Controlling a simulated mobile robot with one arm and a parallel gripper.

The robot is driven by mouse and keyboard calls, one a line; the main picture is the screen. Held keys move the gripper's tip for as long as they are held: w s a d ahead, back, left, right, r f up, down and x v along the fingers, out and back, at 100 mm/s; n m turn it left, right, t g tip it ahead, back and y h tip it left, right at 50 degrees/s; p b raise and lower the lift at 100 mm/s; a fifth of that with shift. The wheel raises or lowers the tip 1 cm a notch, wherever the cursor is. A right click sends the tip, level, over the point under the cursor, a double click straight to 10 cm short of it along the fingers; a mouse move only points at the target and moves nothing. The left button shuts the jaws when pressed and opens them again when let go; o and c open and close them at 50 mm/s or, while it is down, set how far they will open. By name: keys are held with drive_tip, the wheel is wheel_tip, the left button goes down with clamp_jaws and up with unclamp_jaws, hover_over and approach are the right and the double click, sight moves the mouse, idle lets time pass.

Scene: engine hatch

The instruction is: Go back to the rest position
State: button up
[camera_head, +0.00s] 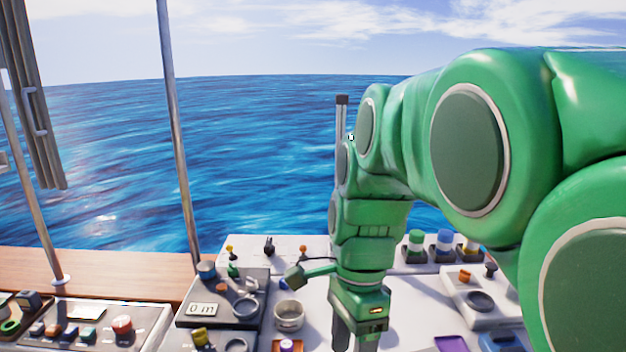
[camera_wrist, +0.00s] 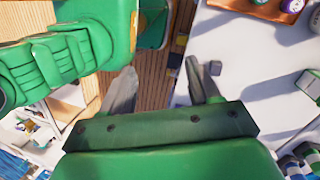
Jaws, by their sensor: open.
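My green arm reaches in from the right side of the head view. My gripper (camera_head: 355,338) points down over the white worktop (camera_head: 305,335), and its fingertips are cut off by the lower edge of the frame. In the wrist view my gripper (camera_wrist: 160,75) has its two grey fingers spread apart with nothing between them. Beyond the fingers lie wooden planks and the edge of the white surface.
A control box with a display (camera_head: 201,310) and a round metal cup (camera_head: 289,316) stand left of my gripper. Several coloured-top jars (camera_head: 444,245) stand at the back right. A panel with a red button (camera_head: 122,325) is at far left. A pole (camera_head: 178,130) rises at left.

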drive_tip(key=s+d+f+n, duration=0.4)
drive_tip(key=s+n, duration=0.3)
drive_tip(key=s+d+f+n, duration=0.4)
drive_tip(key=s+d+n, duration=0.1)
drive_tip(key=s+n, duration=0.1)
drive_tip(key=shift+s+d+n+t+h, duration=0.25)
drive_tip(key=shift+s+n+t+h, duration=0.15)
drive_tip(key=shift+n, duration=0.2)
drive_tip(key=shift+w, duration=0.1)
idle(1.4)
